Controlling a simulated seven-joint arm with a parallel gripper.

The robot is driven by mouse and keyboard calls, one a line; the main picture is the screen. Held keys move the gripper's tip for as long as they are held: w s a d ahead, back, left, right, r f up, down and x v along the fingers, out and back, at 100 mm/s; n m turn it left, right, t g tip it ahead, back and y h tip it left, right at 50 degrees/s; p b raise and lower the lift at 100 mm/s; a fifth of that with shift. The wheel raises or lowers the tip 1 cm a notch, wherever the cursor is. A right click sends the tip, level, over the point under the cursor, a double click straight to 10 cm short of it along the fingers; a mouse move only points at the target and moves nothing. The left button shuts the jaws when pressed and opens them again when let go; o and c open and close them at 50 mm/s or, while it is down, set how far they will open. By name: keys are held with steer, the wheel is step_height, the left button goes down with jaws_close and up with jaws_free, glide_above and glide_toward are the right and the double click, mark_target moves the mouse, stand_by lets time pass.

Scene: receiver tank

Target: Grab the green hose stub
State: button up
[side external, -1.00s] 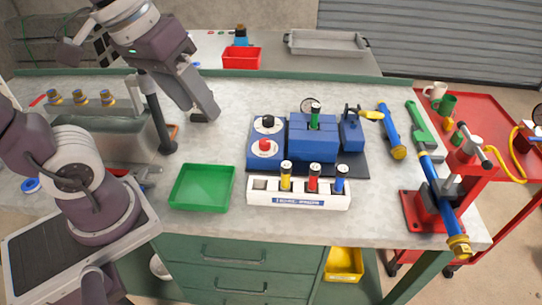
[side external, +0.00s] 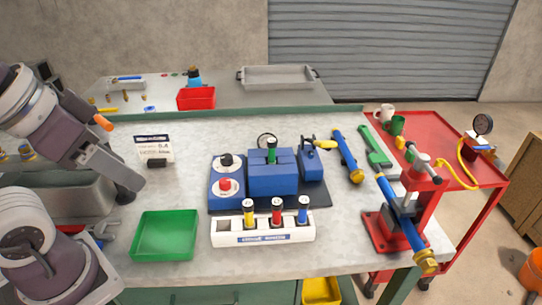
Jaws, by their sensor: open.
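My gripper (side external: 128,194) is at the left, above the bench near the grey basin, well to the left of the stub and touching neither stub nor block. Its fingers are seen edge-on and nothing shows between them. The white rack (side external: 262,238) in front holds a yellow stub (side external: 249,214), a red stub (side external: 277,214) and a blue stub (side external: 303,211); its leftmost slot looks empty.
A green tray (side external: 164,236) lies empty at the front left. A white sign (side external: 154,146) stands behind it. Red and black knobs (side external: 225,184) flank the block at left, a blue device (side external: 312,165) at right. A red vise (side external: 400,215) stands at the right edge.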

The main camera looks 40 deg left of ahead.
steer(key=shift+c, duration=0.8)
steer(key=t, duration=0.3)
glide_toward(279, 156)
steer(key=s+f+v, duration=0.1)
steer(key=v, duration=1.3)
steer(key=w+f+t, duration=0.1)
steer(key=w+f, duration=0.2)
steer(key=f, duration=0.1)
steer(key=w+f+t, duration=0.2)
steer(key=w+f, duration=0.1)
steer(key=w, duration=0.1)
steer(key=w+f+t+h, duration=0.1)
steer(key=w+f, duration=0.3)
steer(key=shift+a+f+m+t, duration=0.35)
steer(key=shift+f+m+t, duration=0.05)
steer(key=x, duration=0.6)
steer(key=shift+w+d+r, duration=0.1)
steer(key=shift+w, duration=0.35)
jaws_close()
